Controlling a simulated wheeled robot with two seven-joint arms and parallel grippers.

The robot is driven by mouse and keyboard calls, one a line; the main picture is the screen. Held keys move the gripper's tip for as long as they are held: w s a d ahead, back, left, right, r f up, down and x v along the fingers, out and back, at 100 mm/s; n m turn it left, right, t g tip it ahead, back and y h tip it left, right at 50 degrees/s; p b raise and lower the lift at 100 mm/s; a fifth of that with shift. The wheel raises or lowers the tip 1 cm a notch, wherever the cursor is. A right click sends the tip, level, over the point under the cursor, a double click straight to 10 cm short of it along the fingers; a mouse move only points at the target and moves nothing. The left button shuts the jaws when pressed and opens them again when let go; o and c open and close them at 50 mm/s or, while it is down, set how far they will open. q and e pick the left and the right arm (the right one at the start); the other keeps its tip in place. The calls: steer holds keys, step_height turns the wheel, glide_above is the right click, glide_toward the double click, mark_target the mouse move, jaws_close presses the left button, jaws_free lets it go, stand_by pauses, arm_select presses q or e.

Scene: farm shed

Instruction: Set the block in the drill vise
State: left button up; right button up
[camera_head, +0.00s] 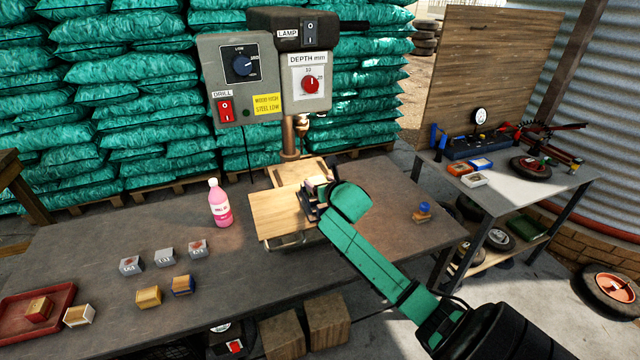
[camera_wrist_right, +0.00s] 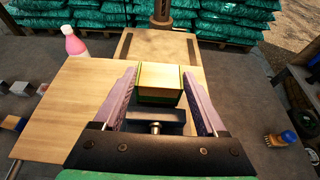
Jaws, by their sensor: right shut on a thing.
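My right gripper (camera_wrist_right: 158,100) is shut on a block (camera_wrist_right: 160,77) with a pale wood top and a green band below. The purple finger pads stand on either side of it. The block is over the wooden drill table (camera_wrist_right: 155,48), below the drill column. A dark bar with a metal screw (camera_wrist_right: 155,128) lies just on the near side of the block; I cannot tell whether the block touches it or sits in a vise. In the head view the right gripper (camera_head: 314,195) largely hides block and vise. My left gripper is not in view.
The drill press (camera_head: 265,85) stands at the back of the bench (camera_head: 110,235). A pink bottle (camera_head: 220,205) stands left of the wooden board (camera_head: 278,215). Several grey and wooden blocks (camera_head: 149,295) and a red tray (camera_head: 57,303) are at the left. A small blue-topped item (camera_head: 424,211) is at the right.

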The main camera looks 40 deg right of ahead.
steer(key=shift+s+f, duration=0.15)
steer(key=shift+f, duration=0.3)
steer(key=o, duration=1.3)
arm_select(q)
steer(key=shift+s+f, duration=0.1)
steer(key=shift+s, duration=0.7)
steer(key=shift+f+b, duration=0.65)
steer(key=shift+b, duration=0.05)
arm_select(e)
steer(key=v, duration=1.2)
